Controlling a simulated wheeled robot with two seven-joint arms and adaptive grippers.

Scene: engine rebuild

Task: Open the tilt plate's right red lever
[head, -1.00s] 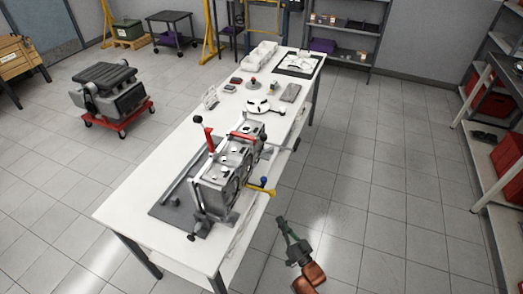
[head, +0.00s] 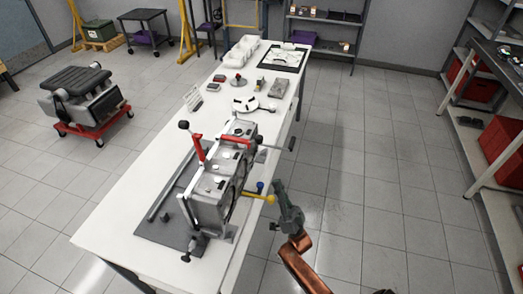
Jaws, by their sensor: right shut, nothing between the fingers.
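The grey engine block (head: 210,190) stands on the tilt plate fixture on the white table. One red lever (head: 198,149) with a black knob stands upright at the block's left far side. Another red bar (head: 237,140) lies nearly flat across the far end; I cannot tell for sure which is the right lever. A yellow lever (head: 257,196) with a blue knob sticks out on the right side. My right gripper (head: 278,185) is shut and empty, just right of the yellow lever's end in the picture; contact cannot be told. My left gripper is out of view.
The white table (head: 120,215) carries a dark mat under the fixture. A white part (head: 244,104) and small tools lie farther back. An engine on a red dolly (head: 92,128) stands left. Shelves with red bins (head: 500,138) stand right. The floor between table and shelves is clear.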

